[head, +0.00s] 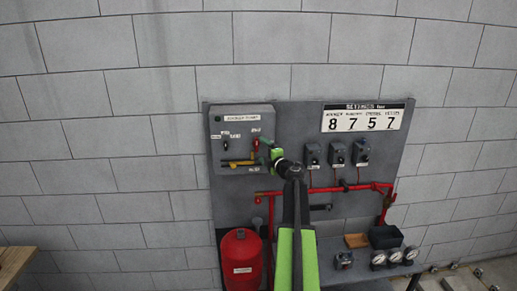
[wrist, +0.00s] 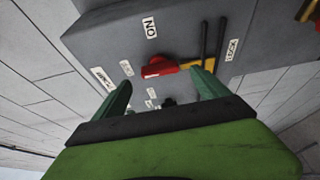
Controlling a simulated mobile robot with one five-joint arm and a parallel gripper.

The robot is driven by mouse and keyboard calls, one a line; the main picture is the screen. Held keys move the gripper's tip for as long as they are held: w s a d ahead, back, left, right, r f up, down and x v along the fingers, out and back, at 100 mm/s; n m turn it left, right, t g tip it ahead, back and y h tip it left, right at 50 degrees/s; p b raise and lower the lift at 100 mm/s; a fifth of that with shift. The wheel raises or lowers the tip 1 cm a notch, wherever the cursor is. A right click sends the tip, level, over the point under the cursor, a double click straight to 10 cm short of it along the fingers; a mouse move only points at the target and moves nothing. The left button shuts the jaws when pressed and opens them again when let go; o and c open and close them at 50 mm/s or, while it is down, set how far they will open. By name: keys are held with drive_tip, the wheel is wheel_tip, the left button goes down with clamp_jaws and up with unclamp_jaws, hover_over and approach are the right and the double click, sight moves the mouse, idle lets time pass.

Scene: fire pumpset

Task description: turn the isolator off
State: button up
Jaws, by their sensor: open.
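The isolator's red handle (wrist: 160,66) is on the face of a grey control box (head: 222,147). In the wrist view an "ON" label (wrist: 149,27) is beside it, and the handle lies roughly crosswise to my fingers. In the head view the handle (head: 256,145) is upright, just left of my gripper. My gripper (wrist: 163,86) is open, its two green fingertips pointing at the box, one to each side of the handle's line. The handle appears just beyond the tips; I cannot tell whether they touch. In the head view my arm partly hides the box's right edge.
A yellow lever (head: 238,163) is below the red handle, close to my right fingertip in the wrist view. Several small dark switch boxes (head: 337,154), red pipes (head: 330,189) and a red tank (head: 240,257) are nearby. A wooden surface (head: 14,263) is at lower left.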

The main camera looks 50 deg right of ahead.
drive_tip(key=v, duration=1.2)
drive_tip(key=shift+s+r, duration=0.1)
drive_tip(key=shift+s, duration=0.05)
